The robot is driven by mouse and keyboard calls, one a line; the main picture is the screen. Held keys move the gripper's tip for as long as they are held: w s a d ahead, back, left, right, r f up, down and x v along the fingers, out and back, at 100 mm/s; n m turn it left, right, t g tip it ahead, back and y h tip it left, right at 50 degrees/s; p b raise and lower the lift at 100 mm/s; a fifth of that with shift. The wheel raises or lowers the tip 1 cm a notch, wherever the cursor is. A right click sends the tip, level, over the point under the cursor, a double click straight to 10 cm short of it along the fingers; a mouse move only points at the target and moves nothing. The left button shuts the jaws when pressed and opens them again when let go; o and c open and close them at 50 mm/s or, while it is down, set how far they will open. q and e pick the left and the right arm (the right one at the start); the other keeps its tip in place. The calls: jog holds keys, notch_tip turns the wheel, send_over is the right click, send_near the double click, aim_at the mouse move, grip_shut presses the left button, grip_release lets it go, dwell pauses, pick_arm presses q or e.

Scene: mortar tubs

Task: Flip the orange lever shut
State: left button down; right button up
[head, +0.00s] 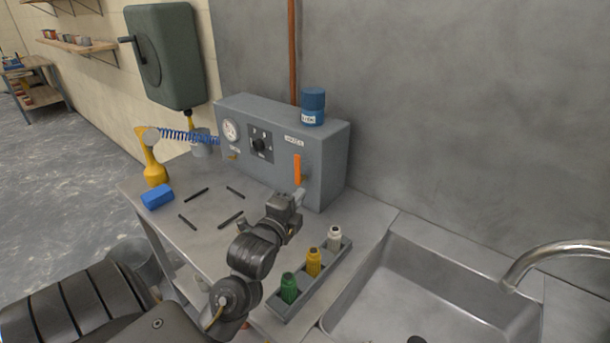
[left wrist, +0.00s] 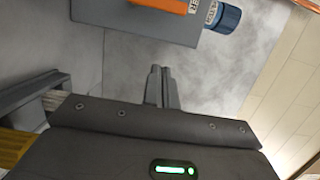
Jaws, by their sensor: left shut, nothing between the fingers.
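The orange lever (head: 297,168) stands upright on the front of the grey control box (head: 326,170), near its right end. In the left wrist view the orange lever (left wrist: 165,5) is cut off by the top edge, on the grey box face (left wrist: 140,22). My left gripper (head: 300,196) is shut and empty, just below the lever's lower end in the head view. Its closed fingertips (left wrist: 160,70) point toward the box in the left wrist view, with a visible gap to the lever. Whether they touch the box is unclear. My right gripper is not in view.
A tray (head: 318,284) with green, yellow and white bottles stands right of my arm. A sink (head: 430,290) with a faucet (head: 560,250) lies farther right. A blue jar (head: 313,106) tops the box.

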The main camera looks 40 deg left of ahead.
aim_at(300, 171)
pick_arm(q)
jog(key=w+a+p, duration=0.1)
jog(key=w+a, duration=0.1)
jog(key=w, duration=0.1)
jog(key=w+a+p, duration=0.1)
jog(key=w+a, duration=0.1)
jog(key=w, duration=0.1)
jog(key=w+a+p, duration=0.1)
jog(key=w+a, duration=0.2)
jog(key=shift+r+p, duration=0.1)
jog(key=shift+p, duration=0.3)
jog(key=shift+r, duration=0.1)
dwell(0.4)
